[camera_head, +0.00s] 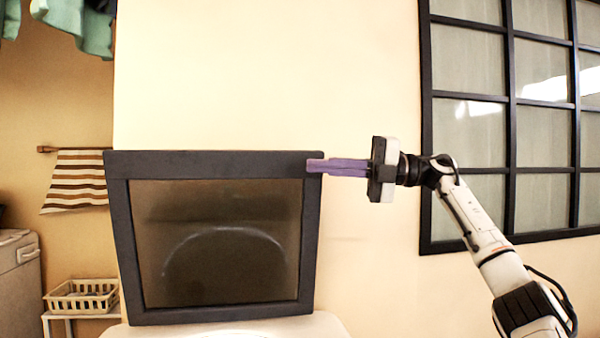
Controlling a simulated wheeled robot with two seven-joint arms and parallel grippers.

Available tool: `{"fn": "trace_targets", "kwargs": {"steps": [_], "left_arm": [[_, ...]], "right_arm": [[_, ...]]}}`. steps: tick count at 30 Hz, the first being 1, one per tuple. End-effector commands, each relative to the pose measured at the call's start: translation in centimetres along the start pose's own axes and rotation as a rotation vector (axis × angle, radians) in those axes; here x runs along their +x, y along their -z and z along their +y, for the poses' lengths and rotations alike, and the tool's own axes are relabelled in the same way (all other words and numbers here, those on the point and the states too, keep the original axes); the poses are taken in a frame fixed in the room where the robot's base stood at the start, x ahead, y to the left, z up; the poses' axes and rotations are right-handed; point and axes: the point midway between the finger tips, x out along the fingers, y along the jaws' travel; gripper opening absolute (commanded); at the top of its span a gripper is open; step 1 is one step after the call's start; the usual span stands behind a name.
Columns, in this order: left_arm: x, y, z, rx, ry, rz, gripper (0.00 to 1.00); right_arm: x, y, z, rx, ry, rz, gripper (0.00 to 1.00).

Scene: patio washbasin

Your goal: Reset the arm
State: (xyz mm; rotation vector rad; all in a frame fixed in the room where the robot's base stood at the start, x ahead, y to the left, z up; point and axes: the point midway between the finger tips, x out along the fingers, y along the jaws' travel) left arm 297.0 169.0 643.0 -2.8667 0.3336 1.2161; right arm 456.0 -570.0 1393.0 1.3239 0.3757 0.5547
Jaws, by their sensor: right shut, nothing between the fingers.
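My right arm comes in from the lower right. My right gripper (318,166) points left, with its purple fingers together and nothing between them. Its fingertips show in front of the upper right corner of a dark-framed mirror (210,163). I cannot tell whether they touch the frame. My left gripper is not in view.
The mirror stands above a white basin (320,326), cut off by the bottom edge. A dark-barred window (510,120) is behind my right arm. A striped towel (78,182), a white basket (82,297) and a grey cabinet (20,290) are at left. Wall between mirror and window is bare.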

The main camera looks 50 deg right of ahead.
Motion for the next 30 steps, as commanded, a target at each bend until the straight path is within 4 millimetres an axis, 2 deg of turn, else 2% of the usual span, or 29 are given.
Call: {"fn": "trace_targets", "kwargs": {"steps": [3,6,18,23,30], "left_arm": [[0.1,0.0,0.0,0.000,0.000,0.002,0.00],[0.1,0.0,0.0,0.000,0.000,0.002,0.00],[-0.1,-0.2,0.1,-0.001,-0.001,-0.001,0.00],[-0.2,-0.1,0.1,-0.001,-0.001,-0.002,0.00],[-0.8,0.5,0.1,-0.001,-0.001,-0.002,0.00]], "right_arm": [[-1.3,0.0,-0.1,0.000,0.001,-0.001,0.00],[-1.8,0.0,0.0,0.000,0.000,-0.001,0.00],[-1.6,0.0,0.0,0.000,0.000,0.001,0.00],[0.0,0.0,0.1,0.000,-0.002,0.004,0.00],[4.5,0.1,0.2,-0.001,-0.002,0.005,0.00]]}}
